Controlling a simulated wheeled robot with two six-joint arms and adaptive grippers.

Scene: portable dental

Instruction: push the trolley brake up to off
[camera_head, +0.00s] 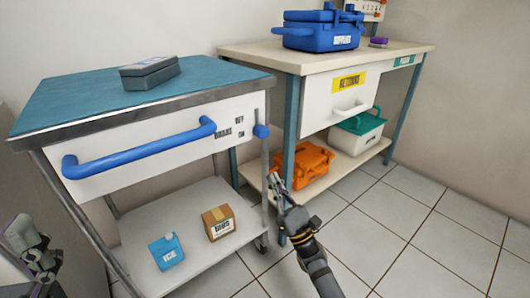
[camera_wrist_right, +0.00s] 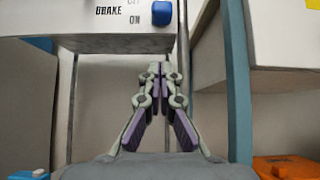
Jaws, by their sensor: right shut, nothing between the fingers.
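The trolley (camera_head: 150,108) has a teal top, a white front panel and a blue handle. Its brake is a blue knob (camera_head: 261,131) at the panel's right end, beside the BRAKE, OFF and ON lettering, about level with ON. It also shows in the right wrist view (camera_wrist_right: 162,13), at the top edge. My right gripper (camera_head: 273,178) is shut and empty, below the knob and apart from it. In the right wrist view its fingertips (camera_wrist_right: 157,72) meet and point up below the knob. My left gripper (camera_head: 22,232) is at the lower left; its jaw state is unclear.
A workbench (camera_head: 270,54) with a blue case (camera_head: 318,32) stands to the right. An orange case (camera_head: 308,165) and a green-lidded box (camera_head: 356,134) sit on its lower shelf. A carton (camera_head: 218,223) and a blue container (camera_head: 166,252) sit on the trolley's shelf. Tiled floor lies open at right.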

